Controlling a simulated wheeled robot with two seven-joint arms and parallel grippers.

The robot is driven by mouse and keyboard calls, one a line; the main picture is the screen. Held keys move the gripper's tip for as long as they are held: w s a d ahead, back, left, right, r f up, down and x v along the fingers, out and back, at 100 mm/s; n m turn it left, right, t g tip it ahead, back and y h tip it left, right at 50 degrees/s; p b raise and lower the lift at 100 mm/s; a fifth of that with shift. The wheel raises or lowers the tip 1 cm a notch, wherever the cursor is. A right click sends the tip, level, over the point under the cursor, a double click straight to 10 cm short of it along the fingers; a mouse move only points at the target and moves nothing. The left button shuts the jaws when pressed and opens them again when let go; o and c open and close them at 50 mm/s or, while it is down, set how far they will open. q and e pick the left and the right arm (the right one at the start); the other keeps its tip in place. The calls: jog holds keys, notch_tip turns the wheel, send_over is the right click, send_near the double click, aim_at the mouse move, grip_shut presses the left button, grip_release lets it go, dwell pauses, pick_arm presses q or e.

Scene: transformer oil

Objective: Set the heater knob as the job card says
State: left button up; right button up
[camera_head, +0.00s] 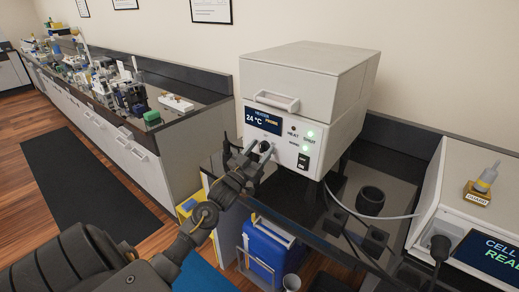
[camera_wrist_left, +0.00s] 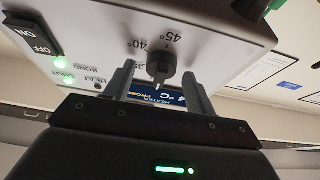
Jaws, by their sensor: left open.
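The heater (camera_head: 310,105) is a white box on the dark bench, with a display (camera_head: 263,121) reading 24 °C and PROBE. Its black knob (camera_wrist_left: 160,66) shows in the left wrist view, on the white front panel with the marks 40° and 45° near it. My left gripper (camera_head: 256,157) is open at the heater's front. Its two fingers stand on either side of the knob, with visible gaps. In the head view the gripper largely hides the knob. Which mark the knob points to is unclear. No readable job card shows. My right gripper is not in view.
An ON/OFF switch (camera_head: 302,162) and lit green lamps (camera_head: 309,135) are right of the knob. A black cup (camera_head: 370,200) and cables lie on the bench to the right. A white device (camera_head: 462,205) stands further right. A blue container (camera_head: 268,250) is below.

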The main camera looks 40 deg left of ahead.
pick_arm(q)
jog(key=c, duration=1)
jog(key=shift+o, duration=0.2)
jog(key=shift+m, duration=0.4)
jog(key=m+h+b, duration=0.1)
jog(key=m+h, duration=0.1)
jog(key=m, duration=0.1)
jog(key=m+h, duration=0.1)
jog(key=m, duration=0.2)
jog(key=shift+a+f+m+g+h+b, duration=0.1)
jog(key=shift+m+g+h+b, duration=0.2)
jog(key=shift+m+h+b, duration=0.1)
jog(key=m+g+h, duration=0.1)
jog(key=m+h, duration=0.1)
jog(key=m, duration=0.2)
jog(key=shift+m+b, duration=0.3)
jog(key=shift+b, duration=0.05)
jog(key=shift+m+g+h+b, duration=0.35)
jog(key=shift+m+g+h, duration=0.25)
jog(key=shift+m, duration=1.2)
